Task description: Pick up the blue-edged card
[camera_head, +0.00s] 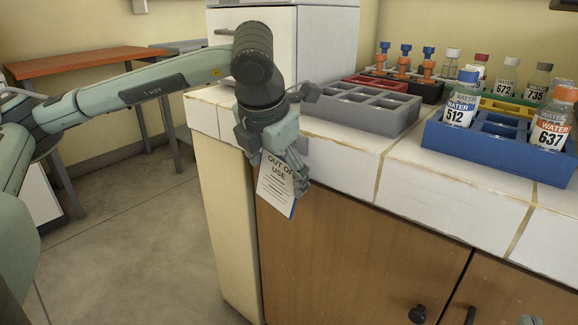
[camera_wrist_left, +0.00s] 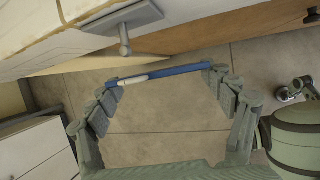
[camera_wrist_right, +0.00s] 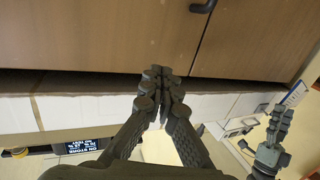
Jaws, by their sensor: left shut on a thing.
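The blue-edged card (camera_head: 274,190) is white and reads "OUT OF USE". It hangs tilted in front of the counter's corner, above the floor. My left gripper (camera_head: 293,168) is shut on it; in the left wrist view the card's blue edge (camera_wrist_left: 165,73) spans between the two fingertips (camera_wrist_left: 160,75). The card (camera_wrist_right: 296,93) also shows at the right of the right wrist view, by my left gripper (camera_wrist_right: 279,122). My right gripper (camera_wrist_right: 162,75) is shut, with its fingertips together and nothing visible between them, in front of the cabinet doors.
The white tiled counter (camera_head: 340,155) stands over wooden cabinet doors (camera_head: 350,245). On it are a grey rack (camera_head: 365,115), a blue rack (camera_head: 480,150) with bottles and a white appliance (camera_head: 320,45). A grey bracket with a peg (camera_wrist_left: 122,25) is close to the left gripper.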

